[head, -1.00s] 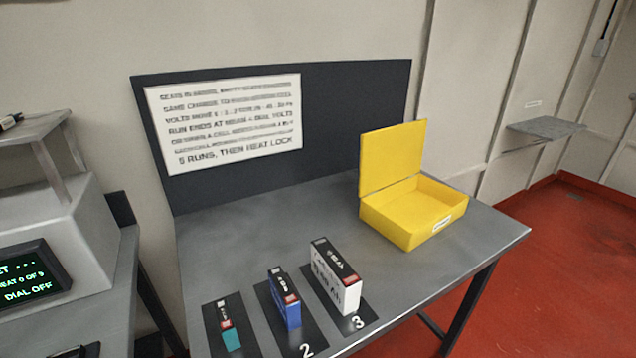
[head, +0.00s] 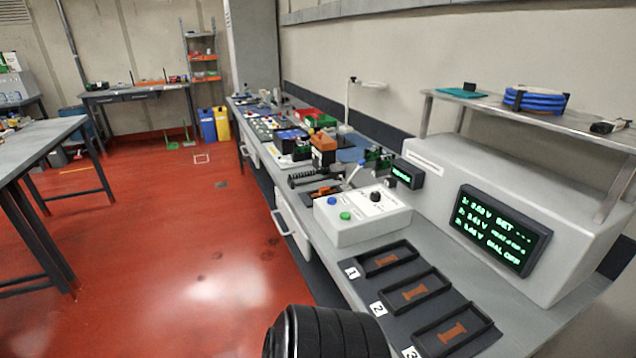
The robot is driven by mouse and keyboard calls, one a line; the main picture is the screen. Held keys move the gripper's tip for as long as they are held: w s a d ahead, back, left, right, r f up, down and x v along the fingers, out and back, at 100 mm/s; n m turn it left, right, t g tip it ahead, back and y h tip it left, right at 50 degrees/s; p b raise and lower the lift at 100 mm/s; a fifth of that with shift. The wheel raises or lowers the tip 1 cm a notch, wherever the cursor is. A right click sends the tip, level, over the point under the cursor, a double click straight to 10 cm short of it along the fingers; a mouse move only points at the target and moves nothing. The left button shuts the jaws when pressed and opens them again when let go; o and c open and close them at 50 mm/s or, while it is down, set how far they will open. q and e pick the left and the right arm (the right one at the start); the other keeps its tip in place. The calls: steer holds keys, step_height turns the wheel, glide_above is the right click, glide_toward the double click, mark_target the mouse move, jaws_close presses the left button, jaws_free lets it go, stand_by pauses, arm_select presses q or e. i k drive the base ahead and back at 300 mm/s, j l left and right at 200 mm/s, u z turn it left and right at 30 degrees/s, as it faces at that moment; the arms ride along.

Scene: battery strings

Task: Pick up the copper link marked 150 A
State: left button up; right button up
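I cannot read a 150 A marking anywhere in the head view. Copper-coloured I-shaped pieces lie in the black bays numbered 1 (head: 387,261), 2 (head: 415,292) and 3 (head: 453,333) on the grey bench. Small orange-brown pieces (head: 326,190) lie further back on the bench, beside a black coil; they are too small to identify as links. Neither of my grippers shows in the view. A dark rounded part of my own body covers the bottom centre.
A white control box (head: 362,215) with coloured buttons stands behind the bays. A grey cabinet with a green-lettered screen (head: 501,230) is at the right. An orange-topped block (head: 324,150) and other gear crowd the bench (head: 540,318) beyond. The red floor (head: 170,250) at left is open.

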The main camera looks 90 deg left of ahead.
mark_target(324, 189)
steer(key=u, duration=2.7)
steer(key=z, duration=0.25)
